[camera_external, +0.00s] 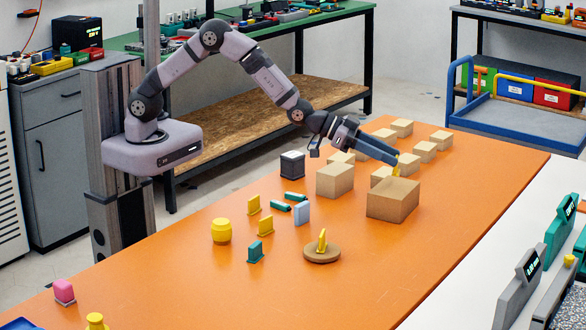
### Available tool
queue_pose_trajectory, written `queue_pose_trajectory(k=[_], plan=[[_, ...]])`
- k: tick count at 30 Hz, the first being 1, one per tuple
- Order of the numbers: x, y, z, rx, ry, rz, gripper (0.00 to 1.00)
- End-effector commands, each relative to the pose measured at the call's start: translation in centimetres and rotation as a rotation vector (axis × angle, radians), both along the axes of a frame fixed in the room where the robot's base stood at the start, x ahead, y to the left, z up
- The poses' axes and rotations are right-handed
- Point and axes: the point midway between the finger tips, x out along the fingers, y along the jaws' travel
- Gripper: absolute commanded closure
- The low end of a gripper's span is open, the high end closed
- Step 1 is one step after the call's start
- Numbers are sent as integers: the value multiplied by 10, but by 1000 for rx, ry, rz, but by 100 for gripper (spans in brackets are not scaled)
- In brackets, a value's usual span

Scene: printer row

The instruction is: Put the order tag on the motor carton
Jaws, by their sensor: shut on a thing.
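My gripper (393,160) is shut on a small yellow piece (396,171), which looks like the order tag. The piece is just above or touching the top of a large brown carton (392,202) right of the table's middle; I cannot tell which. Most of the piece is hidden by the fingers. Another large carton (335,181) stands to the left. No label shows that tells which carton is the motor carton. Similar yellow tags (254,205) (266,226) stand upright on the table, and one (322,241) stands on a round brown disc.
Several small cartons (424,152) stand behind the large ones. A black and white box (292,164), teal pieces (255,251), a pale blue block (302,213) and a yellow barrel (221,231) stand on the left part of the orange table (370,275).

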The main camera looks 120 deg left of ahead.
Motion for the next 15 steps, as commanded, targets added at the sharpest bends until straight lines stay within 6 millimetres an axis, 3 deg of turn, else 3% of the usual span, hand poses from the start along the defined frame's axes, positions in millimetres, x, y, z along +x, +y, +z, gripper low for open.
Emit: queue_pose_trajectory(k=[9,15], plan=[[0,0,-30,0,2,0,84],[0,0,-37,0,-1,0,84]])
